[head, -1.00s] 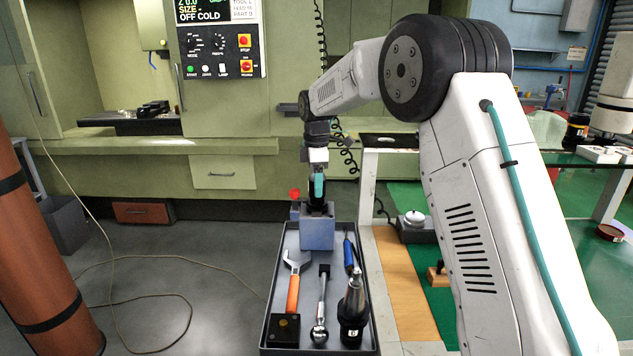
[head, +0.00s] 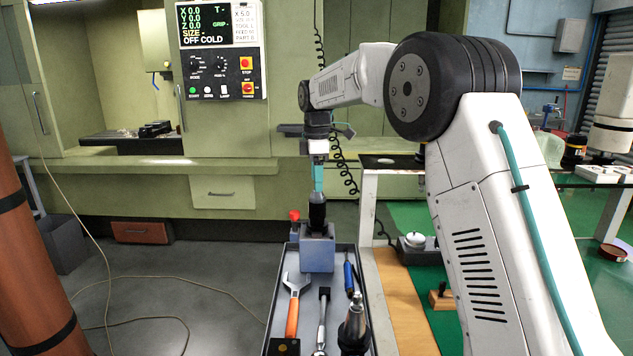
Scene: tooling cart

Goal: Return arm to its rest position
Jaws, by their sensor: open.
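My gripper (head: 318,182) hangs from my arm at the middle of the head view, with its teal fingers pointing down. Just below it, a black tool holder (head: 317,215) stands upright in a blue-grey block (head: 318,252) at the far end of the cart tray (head: 272,300). The fingertips are at or just above the top of the holder; from this angle I cannot tell whether they touch. The gap between the fingers is hard to see from here.
A red knob (head: 294,216) is left of the block. A green machine (head: 226,130) stands behind; a table (head: 385,170) is right.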

